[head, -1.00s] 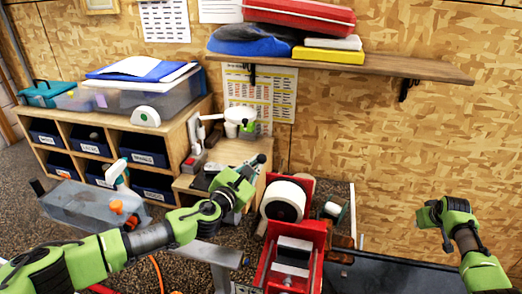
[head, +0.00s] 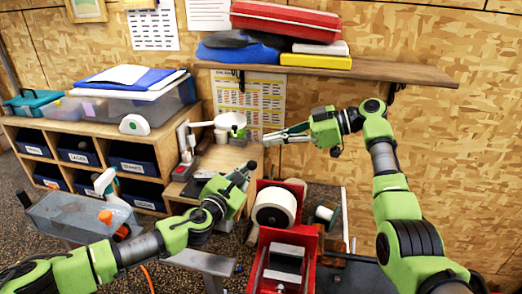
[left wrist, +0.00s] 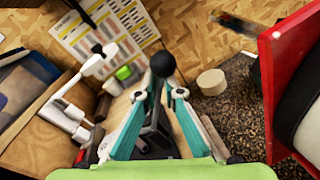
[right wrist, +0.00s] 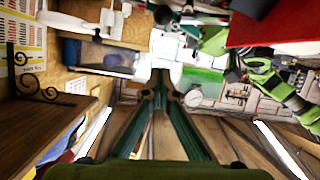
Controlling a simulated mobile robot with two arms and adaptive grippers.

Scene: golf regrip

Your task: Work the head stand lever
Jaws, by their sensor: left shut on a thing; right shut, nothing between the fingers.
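The lever, with a round black knob (left wrist: 163,65) on a dark shaft, stands between my left fingers in the left wrist view. In the head view the knob (head: 251,165) shows just past the left fingertips. My left gripper (head: 240,177) is shut on the lever below the knob; its fingers also show in the left wrist view (left wrist: 158,100). The lever's foot is mostly hidden by the gripper. My right gripper (head: 272,138) is shut and empty, in the air above and right of the left one. Its fingertips meet in the right wrist view (right wrist: 161,78).
A red stand (head: 262,240) with a white roller (head: 275,206) is right of my left gripper. A wooden bench (head: 222,158) with a white lamp-like fixture (head: 229,120) is behind it. A wall shelf (head: 370,71) bearing cases hangs above my right gripper.

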